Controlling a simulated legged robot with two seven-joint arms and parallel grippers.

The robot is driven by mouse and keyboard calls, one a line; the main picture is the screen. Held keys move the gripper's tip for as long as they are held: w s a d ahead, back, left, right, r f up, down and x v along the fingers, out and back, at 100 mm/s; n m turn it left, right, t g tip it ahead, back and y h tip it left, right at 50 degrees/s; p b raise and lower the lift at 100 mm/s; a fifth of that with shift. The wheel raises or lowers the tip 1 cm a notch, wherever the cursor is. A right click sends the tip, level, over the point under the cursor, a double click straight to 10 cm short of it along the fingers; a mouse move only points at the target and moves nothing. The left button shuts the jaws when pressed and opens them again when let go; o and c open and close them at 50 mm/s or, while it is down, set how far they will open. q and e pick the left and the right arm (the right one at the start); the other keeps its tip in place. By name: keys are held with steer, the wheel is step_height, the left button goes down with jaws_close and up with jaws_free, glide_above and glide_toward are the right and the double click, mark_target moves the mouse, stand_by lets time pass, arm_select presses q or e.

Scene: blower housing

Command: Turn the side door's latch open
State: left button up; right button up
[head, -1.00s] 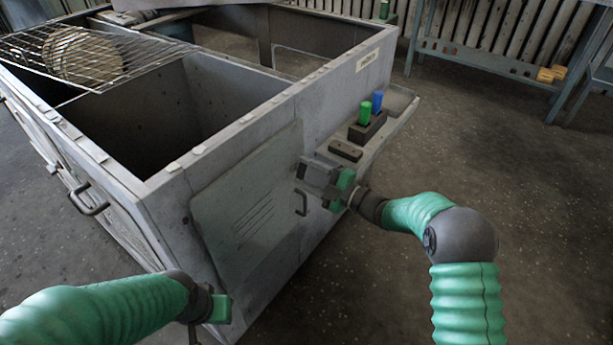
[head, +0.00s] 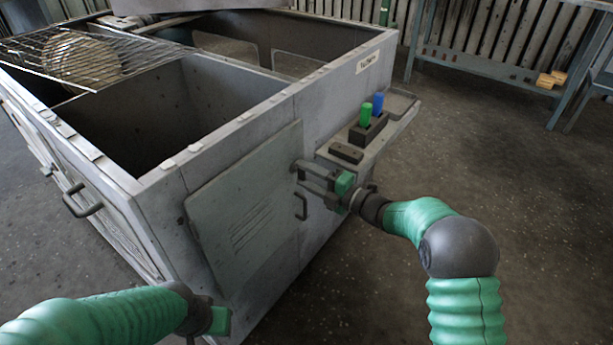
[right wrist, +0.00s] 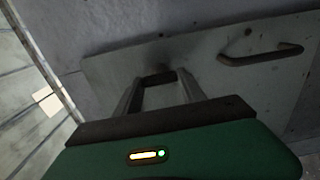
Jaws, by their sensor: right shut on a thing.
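The side door (head: 245,215) is a flat grey panel with slots on the housing's near side, and it looks closed. Its bar handle (head: 302,206) also shows in the right wrist view (right wrist: 262,55). My right gripper (head: 297,173) is at the door's upper right edge, above the handle. In the right wrist view its two fingers reach the door edge and are shut on the small dark latch (right wrist: 160,77). The latch is mostly hidden by the fingers in the head view. My left gripper (head: 215,322) is low at the door's bottom left corner; its fingers are hidden.
A side shelf (head: 395,118) right of the door carries a dark block with a green handle (head: 365,114) and a blue handle (head: 377,103), and a flat dark piece (head: 346,152). A wire rack (head: 85,58) lies on the housing top. Floor at right is open.

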steer(key=shift+s+a+f, duration=0.1)
steer(key=shift+a+f, duration=0.05)
steer(key=shift+f, duration=0.1)
steer(key=o, duration=1.2)
steer(key=shift+c, duration=0.2)
steer(key=shift+o, duration=1)
steer(key=shift+r, duration=0.1)
steer(key=shift+d+r, duration=0.1)
steer(key=shift+d, duration=0.15)
steer(key=p+v, duration=0.6)
steer(key=v, duration=1)
steer(key=shift+s+d, duration=0.2)
